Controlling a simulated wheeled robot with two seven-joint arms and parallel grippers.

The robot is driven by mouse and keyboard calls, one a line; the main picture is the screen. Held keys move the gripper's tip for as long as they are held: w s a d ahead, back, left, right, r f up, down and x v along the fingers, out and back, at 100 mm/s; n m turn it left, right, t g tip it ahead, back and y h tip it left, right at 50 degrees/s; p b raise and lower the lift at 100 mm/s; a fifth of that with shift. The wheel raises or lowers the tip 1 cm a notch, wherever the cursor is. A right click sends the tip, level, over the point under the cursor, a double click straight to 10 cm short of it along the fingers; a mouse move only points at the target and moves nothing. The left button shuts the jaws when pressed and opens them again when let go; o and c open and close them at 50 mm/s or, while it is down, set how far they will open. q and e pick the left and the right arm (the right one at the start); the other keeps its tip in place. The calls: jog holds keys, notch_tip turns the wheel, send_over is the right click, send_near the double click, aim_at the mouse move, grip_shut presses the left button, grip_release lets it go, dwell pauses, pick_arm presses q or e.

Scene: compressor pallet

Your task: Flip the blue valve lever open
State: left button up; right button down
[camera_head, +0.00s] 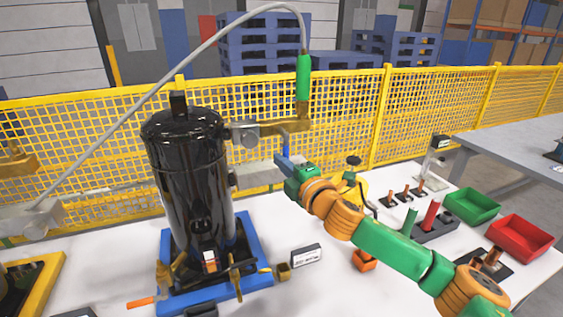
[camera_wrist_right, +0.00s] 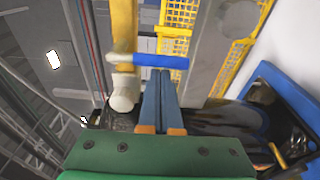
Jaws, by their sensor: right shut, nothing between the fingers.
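The blue valve lever (camera_head: 286,143) hangs down below the brass valve (camera_head: 280,128), at the upper right of the black compressor (camera_head: 188,170). In the right wrist view the blue lever (camera_wrist_right: 160,61) lies across the picture, just beyond the fingertips. My right gripper (camera_head: 282,162) is just below the lever, with its bluish fingers shut and empty. In the right wrist view the shut fingers (camera_wrist_right: 165,73) reach up to the lever; I cannot tell whether they touch it. My left gripper is not in view.
The compressor stands on a blue pallet (camera_head: 252,285) on a white table. A hose with a green connector (camera_head: 303,77) rises above the valve. A yellow mesh fence (camera_head: 345,115) runs behind. Green (camera_head: 472,206) and red (camera_head: 520,238) bins stand at right.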

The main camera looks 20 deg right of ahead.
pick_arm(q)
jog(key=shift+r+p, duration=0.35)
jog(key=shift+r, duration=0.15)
pick_arm(e)
jog(key=shift+d+n, duration=0.15)
jog(key=shift+n, duration=0.15)
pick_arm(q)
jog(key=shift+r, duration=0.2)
